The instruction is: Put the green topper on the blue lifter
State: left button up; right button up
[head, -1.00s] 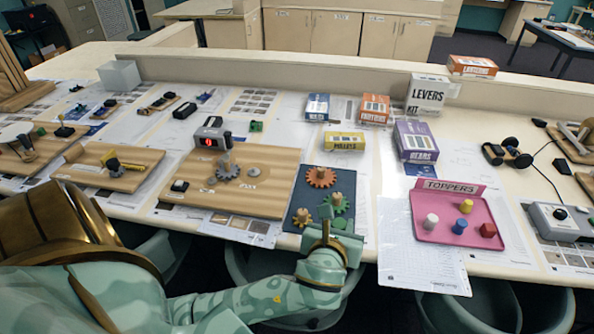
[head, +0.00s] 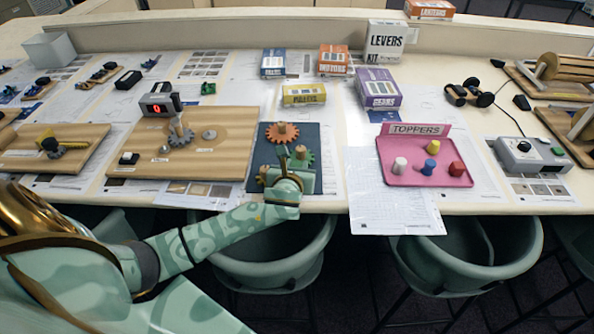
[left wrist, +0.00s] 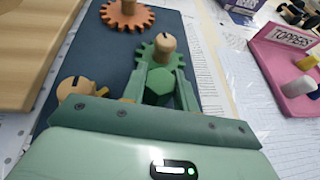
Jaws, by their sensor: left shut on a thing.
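My left gripper (head: 291,165) is over the front part of the dark blue gear board in the head view. In the left wrist view its fingers are shut on a green six-sided piece, the green topper (left wrist: 160,82). In the head view I cannot make the topper out apart from the green gripper. Behind it in the wrist view is a green gear (left wrist: 143,50) on a wooden peg; I cannot tell whether topper and gear touch. I cannot pick out a blue lifter in either view. My right gripper is not in view.
The pink toppers tray (head: 388,172) holds white, yellow, blue and red toppers. The gear board (head: 263,150) also carries an orange gear (head: 282,132). A wooden board (head: 220,160) with a red display lies left of it. Several boxes stand behind. Papers cover much of the table.

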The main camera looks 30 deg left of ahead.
pick_arm(q)
jog(key=shift+f, duration=0.15)
jog(key=shift+f, duration=0.1)
jog(key=o, duration=0.9)
jog(key=shift+o, duration=0.2)
